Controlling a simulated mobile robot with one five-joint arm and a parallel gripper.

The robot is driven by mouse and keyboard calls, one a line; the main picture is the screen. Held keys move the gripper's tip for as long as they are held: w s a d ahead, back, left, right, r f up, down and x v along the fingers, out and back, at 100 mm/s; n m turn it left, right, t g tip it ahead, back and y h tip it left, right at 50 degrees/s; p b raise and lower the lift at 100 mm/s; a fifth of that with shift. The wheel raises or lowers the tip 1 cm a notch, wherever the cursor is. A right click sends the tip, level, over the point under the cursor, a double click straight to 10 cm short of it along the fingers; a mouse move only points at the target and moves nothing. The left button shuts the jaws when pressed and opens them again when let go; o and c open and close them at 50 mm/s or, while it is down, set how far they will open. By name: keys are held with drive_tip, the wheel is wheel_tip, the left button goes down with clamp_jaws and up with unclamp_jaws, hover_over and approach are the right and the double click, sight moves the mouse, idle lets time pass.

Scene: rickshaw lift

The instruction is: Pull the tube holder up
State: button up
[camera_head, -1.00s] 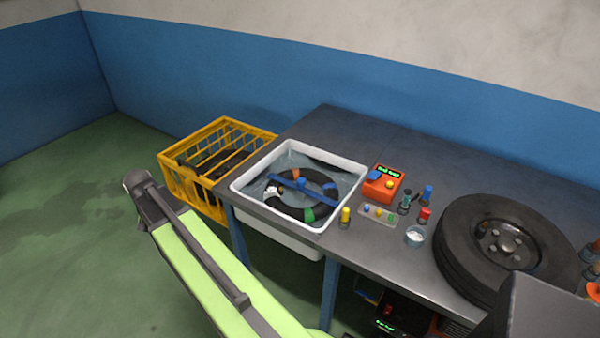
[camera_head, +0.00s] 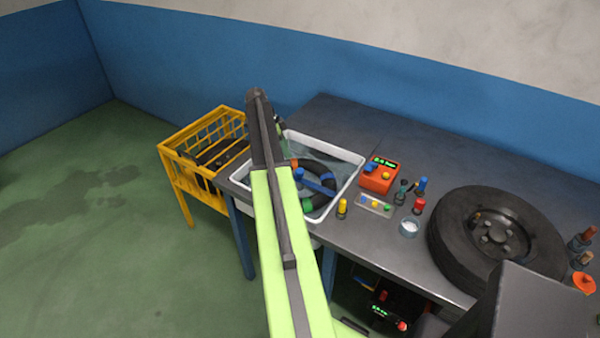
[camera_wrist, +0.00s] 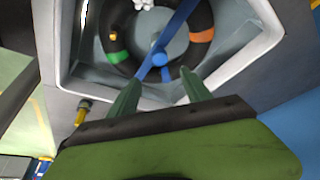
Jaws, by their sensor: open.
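The tube holder, a blue bar with a round blue knob, lies across a black inner tube (camera_head: 318,168) in a white water basin (camera_head: 352,166). The bar (camera_head: 318,183) is partly hidden by my arm in the head view. In the wrist view the bar (camera_wrist: 181,18) runs up and right from its knob (camera_wrist: 159,58). The tube (camera_wrist: 201,18) carries green and orange bands. My gripper (camera_wrist: 160,79) is open and empty. Its two green fingertips show on either side below the knob, apart from it. In the head view my arm hides most of the gripper.
A yellow crate (camera_head: 185,170) stands left of the table. Right of the basin are a yellow bottle (camera_head: 342,208), an orange box with a display (camera_head: 378,178), small containers and a large tyre (camera_head: 462,235). A white thing (camera_wrist: 143,4) lies at the wrist view's top edge.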

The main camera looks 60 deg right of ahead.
sight(299, 170)
drive_tip(key=b+x, duration=1.1)
drive_tip(key=x, duration=0.2)
drive_tip(key=shift+f, duration=0.4)
drive_tip(key=shift+s+d+f+b, duration=0.15)
drive_tip(key=shift+f+b, duration=0.1)
drive_tip(key=shift+b, duration=0.1)
drive_tip(key=shift+r, duration=0.1)
clamp_jaws()
